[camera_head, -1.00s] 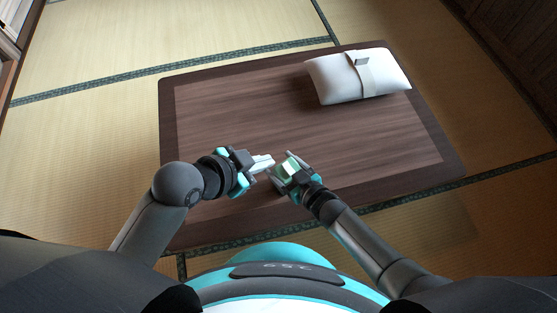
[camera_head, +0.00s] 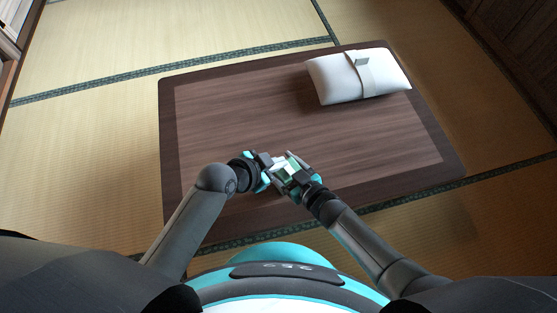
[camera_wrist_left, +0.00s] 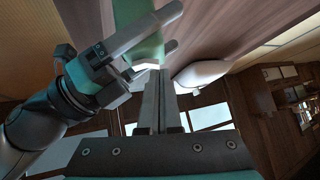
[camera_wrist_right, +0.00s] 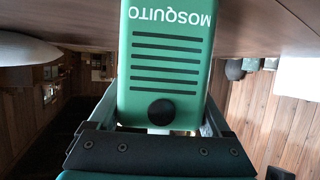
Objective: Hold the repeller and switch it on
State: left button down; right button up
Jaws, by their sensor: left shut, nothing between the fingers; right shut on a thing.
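The repeller is a green box (camera_wrist_right: 165,75) marked MOSQUITO, with dark slots and a round black button (camera_wrist_right: 161,112) on its face in the right wrist view. My right gripper (camera_head: 293,172) is shut on the repeller above the table; its fingers also flank the green box in the left wrist view (camera_wrist_left: 138,25). My left gripper (camera_head: 279,163) is shut and empty, its fingertips close to the repeller from the left. In the left wrist view its two fingers (camera_wrist_left: 156,78) lie together, tips by the repeller's edge. I cannot tell whether they touch it.
A low dark wooden table (camera_head: 240,110) lies under both grippers. A white cushion-like bundle with a band (camera_head: 335,80) rests at its far right corner. The left and middle of the table top are clear. Tatami floor (camera_head: 90,130) surrounds it.

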dwell(0.3)
pick_arm(q)
jog(key=shift+w+a+f+g, duration=0.15)
jog(key=shift+w+f+g, duration=0.05)
jog(key=shift+f+g, duration=0.15)
jog(key=shift+s, duration=0.1)
jog(key=shift+s+d+r, duration=0.1)
jog(key=shift+s+d, duration=0.5)
jog(key=shift+s, duration=0.05)
jog(key=shift+w+r, duration=0.1)
jog(key=shift+r, duration=0.05)
